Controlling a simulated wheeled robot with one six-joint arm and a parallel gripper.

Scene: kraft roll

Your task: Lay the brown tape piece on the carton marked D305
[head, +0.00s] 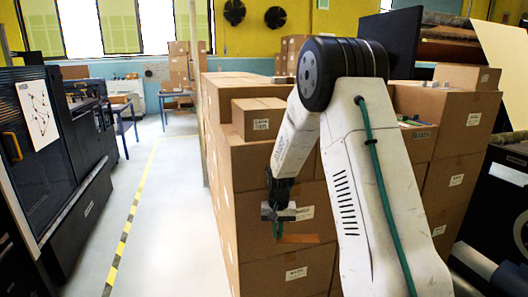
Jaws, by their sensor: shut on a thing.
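My gripper (278,232) hangs at the end of my white arm, in front of the stacked cartons in the middle of the head view. It is shut on a flat orange-brown strip, the brown tape piece (299,239), which sticks out to the right of the fingertips. The strip shows against the front of the stack; I cannot tell whether it touches a carton. Several cartons carry white labels, among them a small top carton (258,118) and a lower carton (283,272).
More cartons (452,104) stand to the right, partly behind my arm. A dark machine (45,150) lines the left side. A clear floor aisle (172,215) with a yellow-black line runs between it and the cartons. A blue table (177,95) stands at the back.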

